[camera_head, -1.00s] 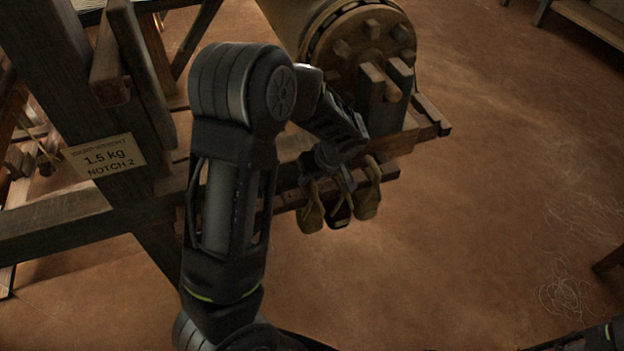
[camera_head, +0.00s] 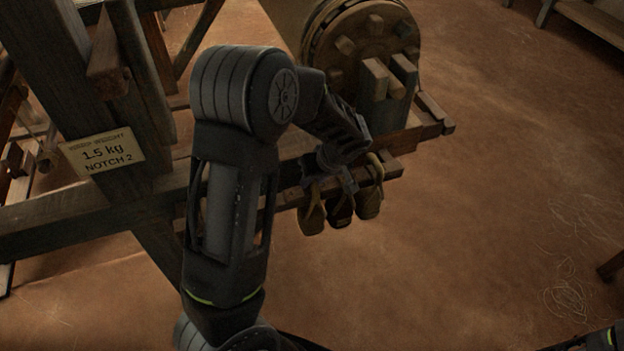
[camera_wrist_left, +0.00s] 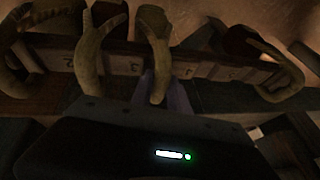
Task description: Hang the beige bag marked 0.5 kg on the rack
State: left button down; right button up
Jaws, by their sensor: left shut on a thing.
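The rack (camera_head: 393,169) is a wooden rail below the beam roller. Three bags hang close together at it in the head view: a tan one (camera_head: 312,219), a darker one (camera_head: 340,211) in the middle and a tan one (camera_head: 369,204) on the right. Their marks are unreadable, so I cannot tell which is 0.5 kg. My left gripper (camera_head: 334,176) is at the rail just above them, shut on a bag strap. My right gripper is out of view.
A wooden upright carries a sign (camera_head: 102,152) reading 1.5 kg, notch 2. The toothed roller end (camera_head: 366,45) and its wooden blocks (camera_head: 385,85) stand just behind the rack. The floor (camera_head: 480,220) to the right is open, with loose thread (camera_head: 567,300) on it.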

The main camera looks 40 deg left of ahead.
pick_arm(q)
jog(key=shift+f+b, duration=0.2)
jog(key=shift+b, duration=0.2)
dwell(0.3)
jog(key=c, duration=1.2)
grip_release()
jog(key=v, duration=0.7)
jog(key=shift+s+r, duration=0.1)
jog(key=shift+r, duration=0.3)
